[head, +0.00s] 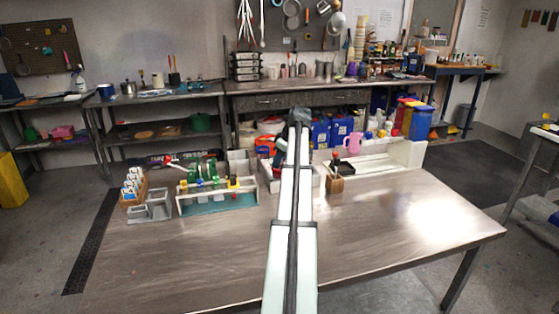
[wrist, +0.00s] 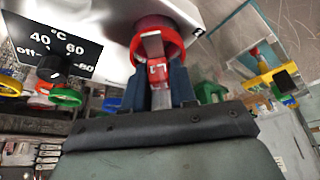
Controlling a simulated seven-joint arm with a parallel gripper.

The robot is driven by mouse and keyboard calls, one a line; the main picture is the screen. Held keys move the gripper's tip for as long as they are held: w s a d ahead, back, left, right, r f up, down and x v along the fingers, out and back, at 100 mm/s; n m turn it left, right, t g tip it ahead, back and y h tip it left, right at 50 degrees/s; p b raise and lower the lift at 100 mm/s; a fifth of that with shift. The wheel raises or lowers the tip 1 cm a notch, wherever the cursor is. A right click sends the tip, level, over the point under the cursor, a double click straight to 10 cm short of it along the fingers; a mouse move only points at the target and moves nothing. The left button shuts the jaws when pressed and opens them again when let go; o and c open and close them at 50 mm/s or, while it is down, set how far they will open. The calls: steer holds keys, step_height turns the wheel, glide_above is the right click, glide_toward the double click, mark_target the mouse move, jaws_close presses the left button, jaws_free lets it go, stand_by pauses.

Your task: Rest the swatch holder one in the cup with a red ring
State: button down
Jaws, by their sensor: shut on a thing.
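My gripper (wrist: 156,88) shows in the wrist view, with its dark fingers shut on the swatch holder (wrist: 157,72), a narrow grey piece with a red part. The cup's red ring (wrist: 136,45) is directly beyond the fingers. The holder's far end overlaps the ring's opening; I cannot tell whether it is inside the cup or only in front of it. The cup's body is mostly hidden. In the head view my arm crosses the middle and hides the gripper, the holder and the red ring.
In the wrist view, a black dial panel (wrist: 50,42) and green (wrist: 65,98) and yellow rings are at left. A clear panel and a yellow clip (wrist: 272,80) are at right. In the head view, a rack (head: 217,208) stands left of my arm; the table's front (head: 380,240) is clear.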

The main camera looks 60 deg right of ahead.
steer(key=c, duration=0.8)
jaws_free()
steer(key=v, duration=1.4)
steer(key=shift+w, duration=0.2)
